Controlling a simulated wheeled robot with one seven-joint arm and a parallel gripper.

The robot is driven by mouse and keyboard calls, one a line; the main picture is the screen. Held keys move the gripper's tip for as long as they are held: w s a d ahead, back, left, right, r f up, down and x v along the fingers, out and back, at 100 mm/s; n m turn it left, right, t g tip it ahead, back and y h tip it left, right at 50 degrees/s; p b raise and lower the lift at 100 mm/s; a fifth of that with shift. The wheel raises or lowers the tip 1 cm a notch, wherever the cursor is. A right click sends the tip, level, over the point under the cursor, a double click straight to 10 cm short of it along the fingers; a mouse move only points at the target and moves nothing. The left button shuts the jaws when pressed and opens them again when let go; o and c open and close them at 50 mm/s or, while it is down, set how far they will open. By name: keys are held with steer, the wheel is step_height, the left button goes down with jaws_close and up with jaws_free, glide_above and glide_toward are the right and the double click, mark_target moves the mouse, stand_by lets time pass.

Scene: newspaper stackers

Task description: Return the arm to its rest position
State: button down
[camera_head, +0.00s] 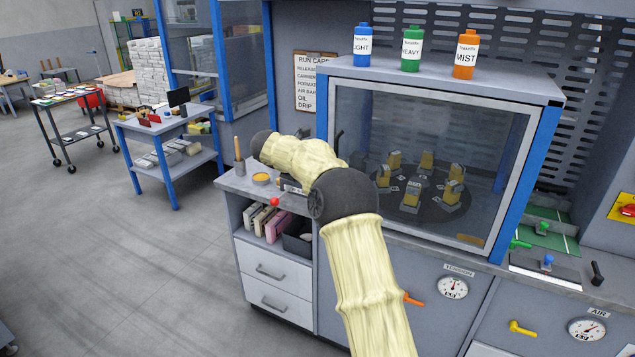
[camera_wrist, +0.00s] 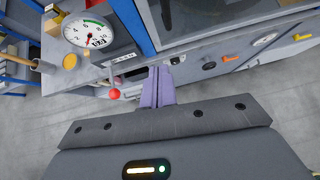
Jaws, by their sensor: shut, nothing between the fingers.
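My arm, in a cream sleeve with dark joints, reaches from the bottom of the head view toward the left end of the grey workbench (camera_head: 230,184). My gripper is hidden in the head view, behind my forearm and wrist. In the wrist view my gripper (camera_wrist: 158,78) shows as two light purple fingers pressed together. They are shut and hold nothing. The fingers point toward the bench front, near a red ball knob (camera_wrist: 115,94) that stands to their left. The red knob also shows in the head view (camera_head: 274,201), below my wrist.
A glazed cabinet (camera_head: 545,92) stands close right of my arm, with blue, green and orange bottles (camera_head: 466,54) on top. A round dial gauge (camera_wrist: 88,30) is near the gripper. A brush (camera_head: 238,155) and yellow dish (camera_head: 261,179) sit at the bench's left end.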

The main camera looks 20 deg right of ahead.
steer(key=shift+v, duration=1.2)
steer(key=shift+r, duration=0.1)
step_height(320, 180, up, 5)
steer(key=a+n+t, duration=0.1)
steer(key=n+t, duration=0.4)
steer(key=n, duration=0.6)
steer(key=s+a+f+n+t+y, duration=0.1)
steer(key=s+a+n+y, duration=0.5)
steer(key=n, duration=0.8)
steer(key=s+d+f+n+g, duration=0.1)
steer(key=s+f+n+g, duration=0.2)
steer(key=s, duration=0.8)
steer(key=s+d+f+n+g, duration=0.2)
steer(key=s+f+n+g, duration=0.1)
steer(key=s+f+n, duration=0.5)
steer(key=s+d+f+n+g+y, duration=0.1)
steer(key=s+f+n+g, duration=0.3)
steer(key=s+n, duration=0.5)
steer(key=s+f, duration=0.1)
steer(key=s, duration=0.6)
steer(key=shift+s+f+p, duration=0.2)
steer(key=shift+p, duration=0.2)
